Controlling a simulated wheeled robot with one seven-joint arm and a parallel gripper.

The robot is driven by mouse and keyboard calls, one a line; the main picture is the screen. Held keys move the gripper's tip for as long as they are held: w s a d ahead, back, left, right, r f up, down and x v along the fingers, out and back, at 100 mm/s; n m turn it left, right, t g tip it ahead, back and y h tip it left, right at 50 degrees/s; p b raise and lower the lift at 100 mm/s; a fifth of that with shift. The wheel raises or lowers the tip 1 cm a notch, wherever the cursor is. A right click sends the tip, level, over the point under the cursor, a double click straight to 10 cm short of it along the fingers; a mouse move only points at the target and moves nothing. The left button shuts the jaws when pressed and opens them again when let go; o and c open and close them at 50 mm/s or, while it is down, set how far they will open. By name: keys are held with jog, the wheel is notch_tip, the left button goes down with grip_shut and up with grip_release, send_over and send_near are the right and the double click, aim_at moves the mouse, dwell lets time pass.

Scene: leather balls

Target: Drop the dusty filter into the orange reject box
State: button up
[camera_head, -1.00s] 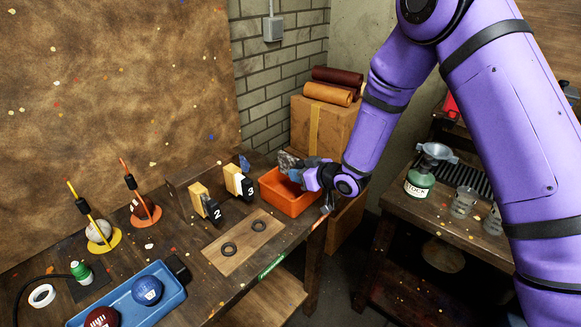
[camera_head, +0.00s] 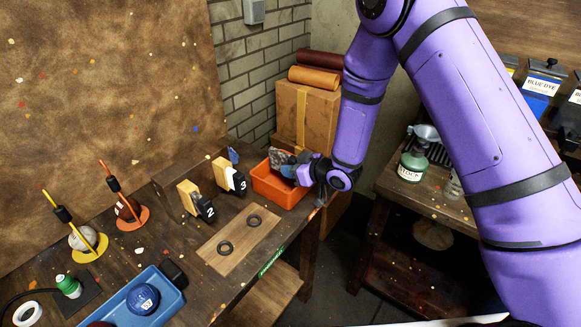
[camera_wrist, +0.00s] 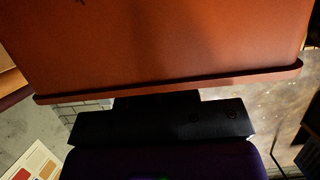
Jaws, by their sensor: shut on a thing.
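The orange reject box (camera_head: 279,192) stands at the far right corner of the workbench, open at the top. My gripper (camera_head: 297,168) is at its right side, shut on a grey, speckled piece that looks like the dusty filter (camera_head: 280,158). The filter is over the box opening, near the back rim; I cannot tell whether it touches the box. In the wrist view, the orange box (camera_wrist: 170,45) fills the upper part and hides my fingertips and the filter.
Stands marked 2 (camera_head: 195,200) and 3 (camera_head: 229,177) are left of the box. A wooden board with two dark rings (camera_head: 239,234) lies in front. A cardboard box with leather rolls (camera_head: 307,113) is behind. A blue tray (camera_head: 165,308) holds a blue ball.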

jog(key=shift+f, duration=0.5)
jog(key=o, duration=0.9)
jog(key=shift+o, duration=0.2)
jog(key=shift+r, duration=0.5)
jog(key=v, duration=1.2)
jog(key=shift+r, duration=0.2)
